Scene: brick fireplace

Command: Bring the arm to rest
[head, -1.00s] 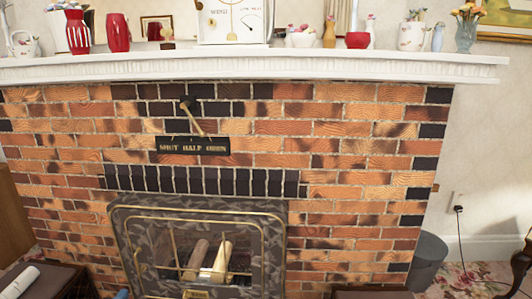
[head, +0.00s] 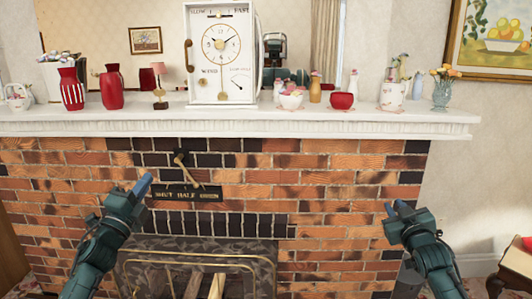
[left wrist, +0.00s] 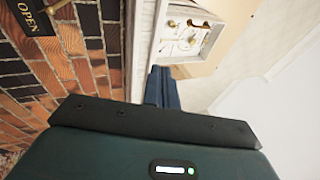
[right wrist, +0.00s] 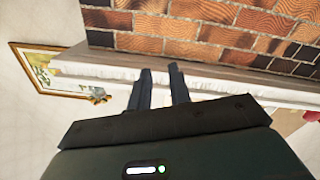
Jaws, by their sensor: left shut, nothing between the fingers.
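My left gripper (head: 144,186) is raised in front of the brick fireplace (head: 330,185), left of the damper plate. Its blue fingers are together and empty; the left wrist view shows them closed side by side (left wrist: 162,88). My right gripper (head: 395,208) is raised in front of the right part of the brickwork. In the right wrist view its two fingers (right wrist: 159,88) stand apart with a gap, and nothing is between them. Both grippers appear below the mantel in the head view and touch nothing that I can see.
A white mantel shelf (head: 330,122) carries a white clock (head: 222,100), red vases (head: 112,88) and flower pots. A lettered plate with a lever (head: 186,192) is on the bricks. A metal fire screen (head: 250,255) stands below. A side table (head: 515,265) is at right.

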